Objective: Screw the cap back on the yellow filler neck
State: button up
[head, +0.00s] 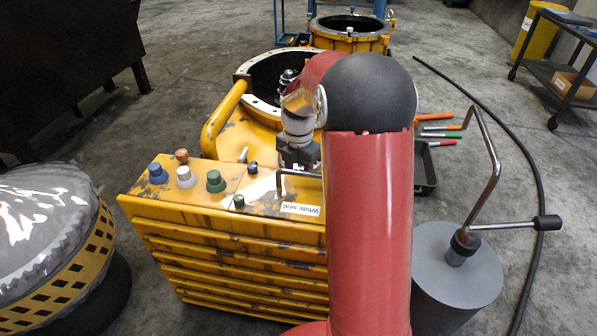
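My gripper (298,158) points down over the right part of the yellow housing's top (225,150). My red arm hides part of it, and its fingertips are too small and dark to read. On the housing's top left stand several round caps or plugs: a blue one (157,174), a copper one (181,155), a whitish one (186,178) and a green one (215,182). Smaller dark ones (252,168) stand nearer the gripper. I cannot make out a yellow filler neck or tell which piece is its cap. The area behind my arm is hidden.
A thin dark bar (298,174) shows below the gripper. An open round flange (262,109) is behind. A grey cylinder with a bent metal handle (455,275) stands right; a wrapped drum (45,235) stands left.

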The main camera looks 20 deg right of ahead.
jog(key=shift+r+p, duration=2.05)
jog(key=shift+r, duration=0.45)
